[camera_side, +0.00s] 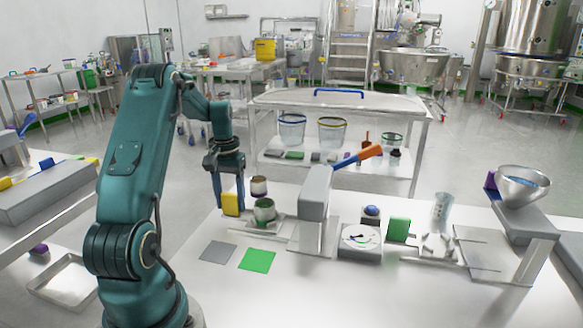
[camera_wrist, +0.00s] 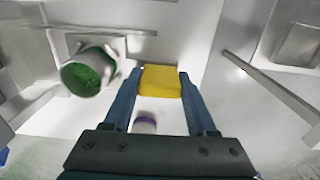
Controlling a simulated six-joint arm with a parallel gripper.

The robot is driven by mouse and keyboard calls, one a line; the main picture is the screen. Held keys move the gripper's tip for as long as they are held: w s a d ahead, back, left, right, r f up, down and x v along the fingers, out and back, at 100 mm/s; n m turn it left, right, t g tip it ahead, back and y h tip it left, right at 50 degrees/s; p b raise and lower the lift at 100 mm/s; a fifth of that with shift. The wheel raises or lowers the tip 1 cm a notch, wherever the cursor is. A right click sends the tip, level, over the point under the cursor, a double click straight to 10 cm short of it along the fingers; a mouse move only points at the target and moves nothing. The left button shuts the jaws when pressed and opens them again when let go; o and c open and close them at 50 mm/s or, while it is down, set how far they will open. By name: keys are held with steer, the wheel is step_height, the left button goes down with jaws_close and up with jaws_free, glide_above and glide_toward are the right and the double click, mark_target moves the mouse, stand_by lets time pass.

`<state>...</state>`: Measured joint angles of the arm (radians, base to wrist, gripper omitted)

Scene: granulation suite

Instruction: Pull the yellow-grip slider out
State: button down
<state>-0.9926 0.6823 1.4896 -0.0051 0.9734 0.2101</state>
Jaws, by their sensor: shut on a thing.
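The yellow grip (camera_side: 231,205) of the slider is a small upright block at the left of the white work table. My gripper (camera_side: 229,196) points down over it, with a finger at each side. In the wrist view, my gripper (camera_wrist: 162,84) is shut on the yellow grip (camera_wrist: 161,82), which fills the space between the fingertips. The slider's body and track behind the grip are hard to make out in either view, so I cannot tell how far it is out.
A cup with green contents (camera_side: 264,212) stands close to the right of the grip, with another cup (camera_side: 258,187) behind. Grey (camera_side: 218,252) and green (camera_side: 257,260) mats lie in front. Further right are an orange-handled lever (camera_side: 360,157), a dial box (camera_side: 358,242) and a green grip (camera_side: 399,230).

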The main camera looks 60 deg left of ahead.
steer(key=shift+s+a+r, duration=0.1)
steer(key=shift+s+a, duration=0.1)
steer(key=shift+a, duration=0.15)
steer(key=shift+c, duration=1)
jaws_free()
steer(key=shift+d, duration=0.1)
steer(key=shift+r, duration=2.6)
